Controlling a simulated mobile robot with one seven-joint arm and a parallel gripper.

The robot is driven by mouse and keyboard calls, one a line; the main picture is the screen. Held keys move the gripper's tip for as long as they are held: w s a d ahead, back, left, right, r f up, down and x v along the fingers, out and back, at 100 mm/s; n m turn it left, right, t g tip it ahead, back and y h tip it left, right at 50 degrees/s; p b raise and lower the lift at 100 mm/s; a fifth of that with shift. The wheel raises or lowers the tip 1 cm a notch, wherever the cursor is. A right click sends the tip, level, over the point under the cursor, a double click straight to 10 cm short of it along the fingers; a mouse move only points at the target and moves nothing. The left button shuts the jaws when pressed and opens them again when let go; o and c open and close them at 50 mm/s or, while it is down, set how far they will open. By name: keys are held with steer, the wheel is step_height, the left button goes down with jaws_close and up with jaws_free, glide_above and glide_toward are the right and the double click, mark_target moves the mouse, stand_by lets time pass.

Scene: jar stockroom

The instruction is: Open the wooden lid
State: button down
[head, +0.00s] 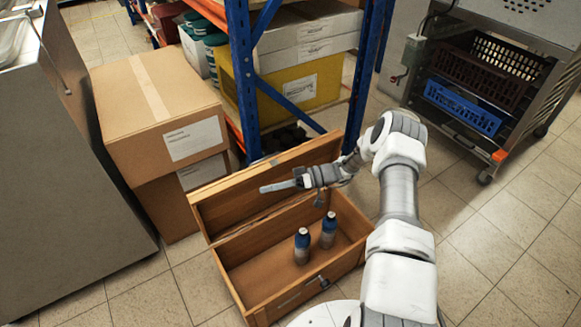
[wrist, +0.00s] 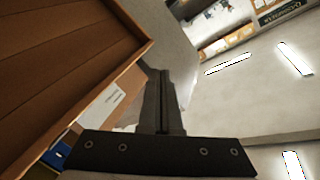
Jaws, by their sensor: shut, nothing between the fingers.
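The wooden lid (head: 262,179) is hinged along the back of a wooden chest (head: 283,300) on the floor. The lid stands raised and tilted back, and the inside of the chest is visible. My gripper (head: 268,188) is shut and empty, in front of the lid's inner face and above the open chest. In the wrist view the lid (wrist: 75,50) fills the upper left, and the shut fingers (wrist: 162,85) point up beside its edge. I cannot tell whether the fingers touch the lid.
Stacked cardboard boxes (head: 150,110) and a blue-framed rack (head: 243,80) stand behind. A metal trolley (head: 490,70) is at the right. Tiled floor (head: 490,240) is free at right.

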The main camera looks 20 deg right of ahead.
steer(key=m+t, duration=0.3)
steer(key=m+t+h+p, duration=0.1)
steer(key=m+t+h, duration=1.15)
steer(key=m, duration=0.75)
glide_toward(283, 159)
steer(key=shift+t+y, duration=0.75)
steer(key=shift+t, duration=0.1)
steer(key=w+b, duration=0.1)
steer(key=w+f+b, duration=0.1)
steer(key=w+b, duration=0.1)
steer(key=w+a+b, duration=0.1)
steer(key=w, duration=0.1)
steer(key=shift+w+f, duration=0.2)
steer(key=shift+f, duration=0.15)
steer(key=shift+w, duration=0.1)
steer(key=shift+g, duration=0.4)
steer(key=shift+r+p+x, duration=0.15)
steer(key=shift+p+x, duration=0.3)
steer(key=shift+x, duration=0.9)
steer(key=shift+r+p+x, duration=0.15)
steer(key=shift+p+x, duration=0.25)
steer(key=shift+x, duration=0.95)
